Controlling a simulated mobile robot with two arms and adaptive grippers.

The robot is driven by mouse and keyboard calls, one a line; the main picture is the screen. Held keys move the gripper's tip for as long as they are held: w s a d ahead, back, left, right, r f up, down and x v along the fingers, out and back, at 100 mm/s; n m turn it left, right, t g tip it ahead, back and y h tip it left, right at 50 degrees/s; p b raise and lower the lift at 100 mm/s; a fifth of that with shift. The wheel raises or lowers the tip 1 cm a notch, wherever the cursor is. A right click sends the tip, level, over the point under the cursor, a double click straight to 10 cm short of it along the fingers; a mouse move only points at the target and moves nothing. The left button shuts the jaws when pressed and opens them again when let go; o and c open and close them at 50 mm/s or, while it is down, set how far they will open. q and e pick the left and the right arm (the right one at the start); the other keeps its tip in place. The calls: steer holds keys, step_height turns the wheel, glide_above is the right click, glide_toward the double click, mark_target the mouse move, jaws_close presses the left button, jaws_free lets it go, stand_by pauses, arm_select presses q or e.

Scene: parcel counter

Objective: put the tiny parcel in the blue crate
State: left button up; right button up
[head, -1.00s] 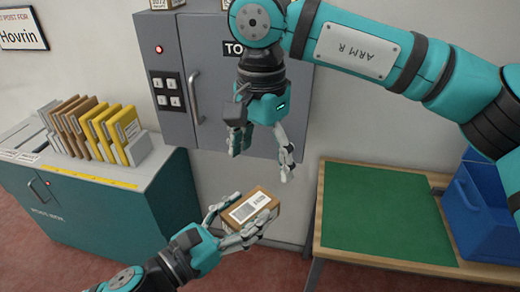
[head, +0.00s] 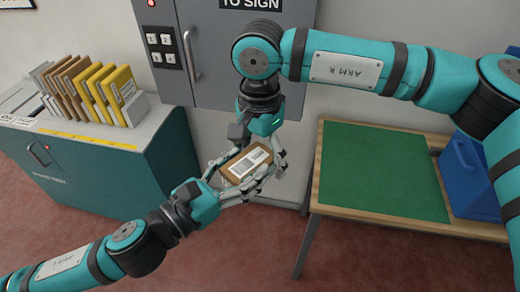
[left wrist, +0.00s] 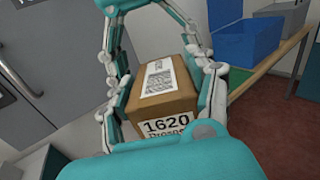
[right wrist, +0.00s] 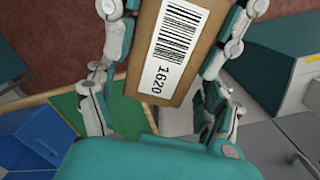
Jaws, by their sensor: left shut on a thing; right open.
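The tiny parcel (head: 248,164) is a small brown box with a white barcode label marked 1620. It is held in the air in front of the grey locker. My left gripper (head: 238,178) is shut on it; in the left wrist view the parcel (left wrist: 162,95) sits between the fingers. My right gripper (head: 258,152) is open, pointing down over the parcel; in the right wrist view its fingers stand on both sides of the parcel (right wrist: 172,55). I cannot tell whether they touch it. The blue crate (head: 468,180) stands on the table at the right, partly hidden by my right arm.
The wooden table (head: 400,223) with a green mat (head: 380,170) has clear room left of the crate. A teal post box cabinet (head: 100,180) with upright envelopes (head: 95,90) stands at the left. The grey locker (head: 215,60) is behind the grippers.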

steer(key=c, duration=1.3)
arm_select(q)
steer(key=o, duration=1.4)
arm_select(e)
steer(key=shift+c, duration=0.5)
